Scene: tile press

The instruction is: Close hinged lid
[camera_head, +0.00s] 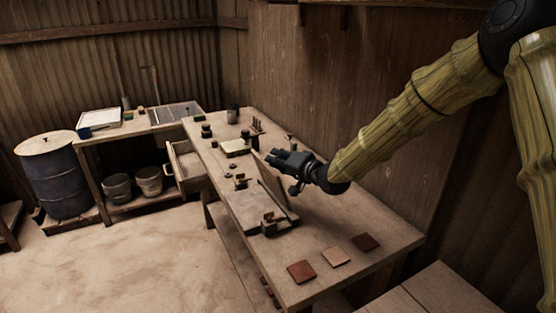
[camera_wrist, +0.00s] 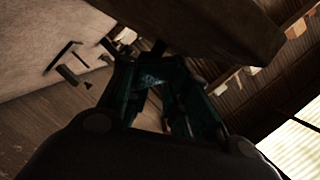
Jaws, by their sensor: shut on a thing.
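The hinged lid (camera_head: 272,187) is a flat wooden board. It stands raised and tilted over the tile press base (camera_head: 238,207), a pale flat slab on the long workbench. My gripper (camera_head: 278,160) is at the lid's upper edge, on its right side. In the wrist view my gripper's dark fingers (camera_wrist: 150,68) meet the edge of a thick brown board, the lid (camera_wrist: 205,25), and are shut on it. The exact contact is dark and partly hidden. Small metal fittings (camera_head: 268,220) sit at the press's near end.
Three tiles, dark red (camera_head: 301,271), pale (camera_head: 336,256) and brown (camera_head: 366,242), lie on the workbench (camera_head: 365,213) at its near end. Jars (camera_head: 206,131) and small tools stand at its far end. The wall rises close behind the bench. A blue barrel (camera_head: 60,178) stands left.

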